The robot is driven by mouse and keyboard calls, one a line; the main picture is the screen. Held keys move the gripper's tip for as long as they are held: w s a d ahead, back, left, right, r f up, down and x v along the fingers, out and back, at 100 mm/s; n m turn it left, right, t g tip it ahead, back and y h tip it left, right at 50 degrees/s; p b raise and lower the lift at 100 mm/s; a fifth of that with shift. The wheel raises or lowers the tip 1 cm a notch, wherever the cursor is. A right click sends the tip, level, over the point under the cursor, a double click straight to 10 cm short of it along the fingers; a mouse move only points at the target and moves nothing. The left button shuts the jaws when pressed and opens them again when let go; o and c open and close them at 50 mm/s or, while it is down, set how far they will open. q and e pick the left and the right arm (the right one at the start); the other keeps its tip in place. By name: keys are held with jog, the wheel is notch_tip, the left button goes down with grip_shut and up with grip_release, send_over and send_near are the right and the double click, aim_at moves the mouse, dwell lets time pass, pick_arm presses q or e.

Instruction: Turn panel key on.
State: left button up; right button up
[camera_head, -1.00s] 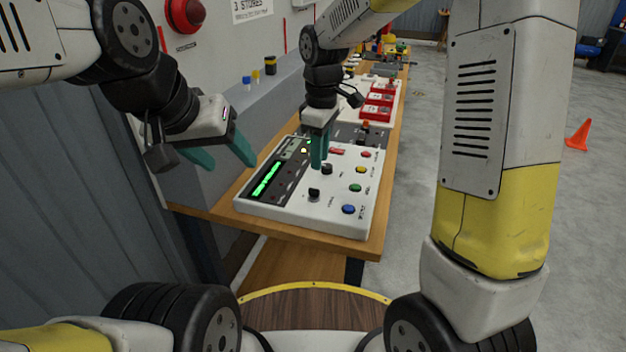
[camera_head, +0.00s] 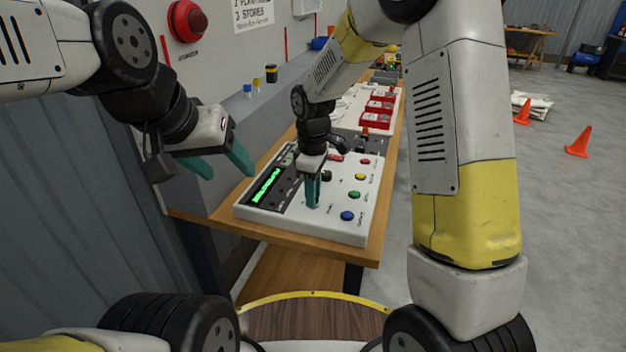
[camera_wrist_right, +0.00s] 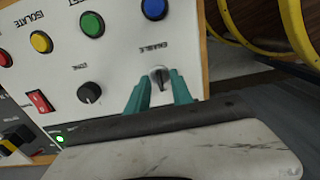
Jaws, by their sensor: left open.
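The white control panel (camera_head: 335,222) lies on the wooden bench, with a lit green display on its left. In the right wrist view, a key-like switch (camera_wrist_right: 159,76) sits under the upside-down label ENABLE. My right gripper (camera_head: 312,204) is over it, hiding most of it in the head view. In the wrist view the right gripper (camera_wrist_right: 160,78) has its fingers apart, one on each side of the switch; I cannot tell whether they touch it. My left gripper (camera_head: 230,173) is open and empty, left of the panel.
A dark knob (camera_wrist_right: 89,92) labelled ZONE and a red rocker switch (camera_wrist_right: 40,102) are near the key. Coloured buttons, including a blue one (camera_head: 347,216), line the panel's right side. Red boxes (camera_head: 378,107) stand farther back. A grey wall (camera_head: 190,110) borders the bench's left.

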jog(key=shift+c, duration=0.5)
grip_shut()
jog(key=m, duration=1.1)
jog(key=shift+m, duration=0.4)
jog(key=shift+o, duration=0.5)
grip_release()
